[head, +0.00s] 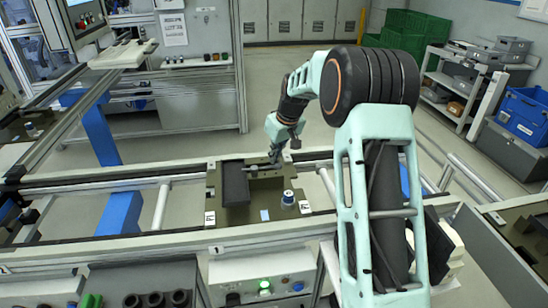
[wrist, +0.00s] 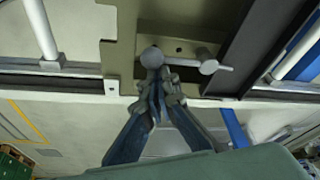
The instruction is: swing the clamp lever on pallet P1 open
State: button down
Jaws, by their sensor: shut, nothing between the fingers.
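The pallet (head: 266,212) is an olive plate on the line in the head view; its plate also shows in the wrist view (wrist: 124,65). A dark block (head: 235,184) lies on its left part. The grey clamp lever (head: 254,168) lies beside the block at the pallet's far side. In the wrist view the lever (wrist: 182,62) runs sideways, with a round knob at its left end and a thin tip toward the dark block. My gripper (head: 276,157) is shut and empty. In the wrist view its fingertips (wrist: 158,84) are at the knob; I cannot tell whether they touch.
Rails (head: 110,182) run along both sides of the pallet. A control box with a green light (head: 264,286) is in front. A blue bin (head: 524,115) and green crates (head: 408,34) stand farther off.

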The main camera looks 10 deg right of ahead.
jog(key=m, duration=0.1)
jog(key=s+m+b, duration=0.1)
jog(key=s+m+h+b, duration=0.1)
jog(key=shift+s+a+f+m, duration=0.1)
jog(key=shift+s+a+m, duration=0.15)
jog(key=shift+m, duration=0.15)
jog(key=s+a+m+h+b, duration=0.2)
jog(key=s+a+m+h, duration=0.1)
jog(key=m, duration=0.6)
jog(key=shift+s+a+m+g, duration=0.3)
jog(key=shift+s+a+m, duration=0.1)
jog(key=shift+s+a, duration=0.5)
